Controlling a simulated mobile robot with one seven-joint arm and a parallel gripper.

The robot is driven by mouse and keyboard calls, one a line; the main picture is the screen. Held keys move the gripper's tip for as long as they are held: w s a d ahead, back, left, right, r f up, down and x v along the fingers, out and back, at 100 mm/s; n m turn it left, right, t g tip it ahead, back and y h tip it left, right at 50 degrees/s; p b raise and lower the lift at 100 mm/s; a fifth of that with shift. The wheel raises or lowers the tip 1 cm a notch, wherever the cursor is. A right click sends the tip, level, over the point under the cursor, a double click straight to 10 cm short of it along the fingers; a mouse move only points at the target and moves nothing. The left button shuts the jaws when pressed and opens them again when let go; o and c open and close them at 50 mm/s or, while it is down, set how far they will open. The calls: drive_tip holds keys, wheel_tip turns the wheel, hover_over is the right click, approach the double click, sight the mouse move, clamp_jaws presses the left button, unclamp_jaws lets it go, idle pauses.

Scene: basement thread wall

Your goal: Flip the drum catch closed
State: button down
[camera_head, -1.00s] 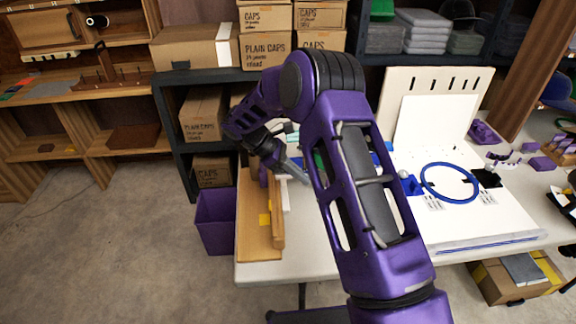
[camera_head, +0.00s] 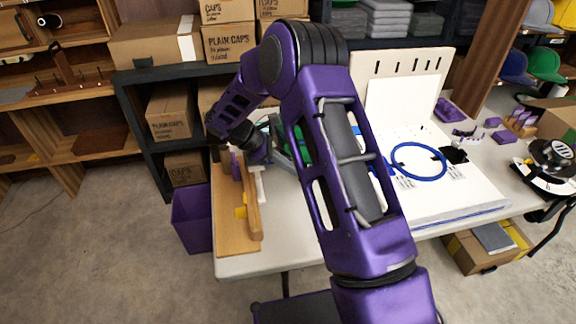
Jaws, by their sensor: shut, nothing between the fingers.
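My gripper (camera_head: 260,153) is at the far left part of the white table, by the back end of a wooden board fixture (camera_head: 232,247). It looks shut and empty, though its fingertips are small and partly hidden. The fixture carries a wooden rail (camera_head: 252,205), a yellow piece (camera_head: 240,212) and small purple parts (camera_head: 236,165) near my gripper. I cannot make out a drum catch there; my arm and wrist cover part of that area. A dark round device with a white rim (camera_head: 553,160) sits at the table's right end.
A white panel with a blue ring (camera_head: 419,177) lies on the white table (camera_head: 285,235), right of my arm. A purple bin (camera_head: 192,217) stands on the floor left of the table. Shelves with cardboard boxes (camera_head: 170,115) are behind. Floor at the left is clear.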

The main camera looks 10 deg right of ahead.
drive_tip(key=shift+s+d+n, duration=0.1)
drive_tip(key=shift+d+n, duration=0.05)
drive_tip(key=shift+n, duration=0.15)
drive_tip(key=d+n+t, duration=0.1)
drive_tip(key=s+d+n+t, duration=0.1)
drive_tip(key=n+t, duration=0.1)
drive_tip(key=s+d+n+t, duration=0.1)
drive_tip(key=n, duration=0.1)
drive_tip(key=shift+s+d+t+b, duration=0.1)
drive_tip(key=shift+d+t+b, duration=0.2)
drive_tip(key=shift+b, duration=0.1)
drive_tip(key=shift+a, duration=0.1)
drive_tip(key=shift+w+a, duration=0.45)
drive_tip(key=shift+w, duration=0.15)
drive_tip(key=shift+a, duration=0.15)
